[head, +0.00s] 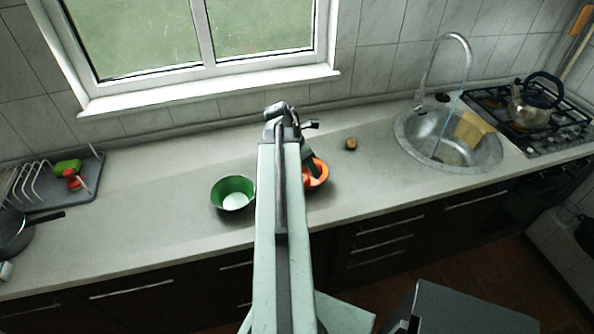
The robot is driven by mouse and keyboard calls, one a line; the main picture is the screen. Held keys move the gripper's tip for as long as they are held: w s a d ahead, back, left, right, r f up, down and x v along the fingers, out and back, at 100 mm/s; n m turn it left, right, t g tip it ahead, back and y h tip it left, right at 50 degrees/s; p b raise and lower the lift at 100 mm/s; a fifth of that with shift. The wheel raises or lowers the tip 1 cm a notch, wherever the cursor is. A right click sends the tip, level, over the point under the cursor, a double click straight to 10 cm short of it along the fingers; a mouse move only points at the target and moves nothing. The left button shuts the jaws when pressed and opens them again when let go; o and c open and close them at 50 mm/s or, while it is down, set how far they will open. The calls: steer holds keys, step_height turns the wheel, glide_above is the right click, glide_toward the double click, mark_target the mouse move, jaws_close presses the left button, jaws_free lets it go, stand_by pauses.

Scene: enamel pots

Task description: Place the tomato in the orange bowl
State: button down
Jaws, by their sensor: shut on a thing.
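The orange bowl (323,180) stands on the counter just right of my arm, partly hidden by it. My gripper (314,172) reaches down at the bowl, its dark fingers over the bowl's inside. A small red-orange patch (307,181) at the fingertips looks like the tomato, within the bowl's outline. My gripper is shut on it. The arm and fingers hide part of it, and I cannot tell whether it touches the bowl's bottom.
A green bowl (233,193) stands left of my arm. A small brown round object (351,144) lies behind right. A dish rack (62,185) with a sponge and a pan (14,232) are far left. The sink (445,150) and stove with kettle (533,103) are right.

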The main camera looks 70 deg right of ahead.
steer(key=shift+w+d+f, duration=0.1)
steer(key=shift+w+d, duration=0.05)
steer(key=shift+w, duration=0.35)
steer(key=shift+w+d+f, duration=0.1)
steer(key=shift+w+d, duration=0.05)
steer(key=shift+w, duration=0.35)
step_height(320, 180, down, 4)
steer(key=b, duration=0.3)
steer(key=shift+s+r+b, duration=0.1)
steer(key=shift+r+b, duration=0.15)
steer(key=shift+b, duration=0.05)
steer(key=shift+f, duration=0.15)
steer(key=shift+r, duration=0.25)
steer(key=shift+w+f, duration=0.2)
steer(key=shift+f, duration=0.05)
steer(key=c, duration=0.7)
jaws_free()
steer(key=shift+r, duration=0.1)
steer(key=shift+c, duration=0.2)
